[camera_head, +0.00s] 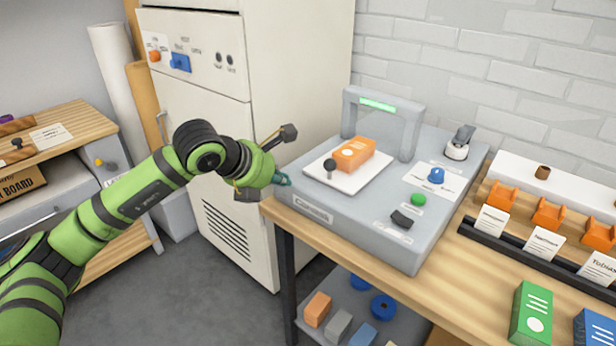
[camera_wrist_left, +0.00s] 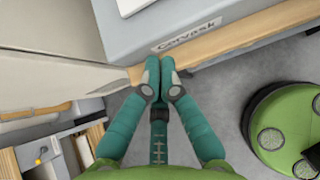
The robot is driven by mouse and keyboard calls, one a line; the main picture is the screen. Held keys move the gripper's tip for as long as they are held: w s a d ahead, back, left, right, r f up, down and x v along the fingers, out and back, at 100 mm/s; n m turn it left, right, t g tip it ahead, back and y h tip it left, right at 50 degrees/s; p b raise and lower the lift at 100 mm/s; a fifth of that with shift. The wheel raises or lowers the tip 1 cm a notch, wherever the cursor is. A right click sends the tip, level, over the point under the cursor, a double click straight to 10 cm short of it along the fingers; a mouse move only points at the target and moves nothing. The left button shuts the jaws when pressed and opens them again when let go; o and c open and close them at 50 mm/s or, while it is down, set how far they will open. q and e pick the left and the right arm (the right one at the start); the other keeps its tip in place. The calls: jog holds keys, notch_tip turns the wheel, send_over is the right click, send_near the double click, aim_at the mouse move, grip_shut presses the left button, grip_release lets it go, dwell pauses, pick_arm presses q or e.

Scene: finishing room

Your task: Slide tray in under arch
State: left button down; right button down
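The white tray (camera_head: 323,173) lies flat on the grey machine top, carrying an orange block (camera_head: 354,154) with a white dot, and a dark round-topped knob (camera_head: 330,165) at its near left. The grey arch (camera_head: 411,127) with a lit green strip stands behind the tray; the tray is in front of it. My left gripper (camera_head: 284,180) is left of the machine's front left corner, apart from the tray. In the left wrist view its teal fingers (camera_wrist_left: 159,72) are together with nothing between them. A tray corner (camera_wrist_left: 132,5) shows at the top there. My right gripper is out of view.
The grey machine (camera_head: 300,203) stands on a wooden table (camera_head: 375,266), beside a tall cream cabinet (camera_head: 235,160). Its top bears a green button (camera_head: 418,200), a blue knob (camera_head: 436,175) and a dark switch (camera_head: 402,218). A rack with orange holders (camera_head: 547,214) is at right.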

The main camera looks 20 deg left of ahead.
aim_at(318, 182)
pick_arm(q)
jog(key=p+x, duration=0.1)
jog(key=x, duration=0.5)
jog(key=shift+d+r, duration=0.1)
jog(key=shift+d, duration=0.05)
jog(key=w, duration=0.1)
jog(key=w+d+p, duration=0.1)
jog(key=w, duration=0.1)
jog(key=shift+w+d+f, duration=0.2)
jog(key=shift+w+f, duration=0.05)
jog(key=shift+w, duration=0.25)
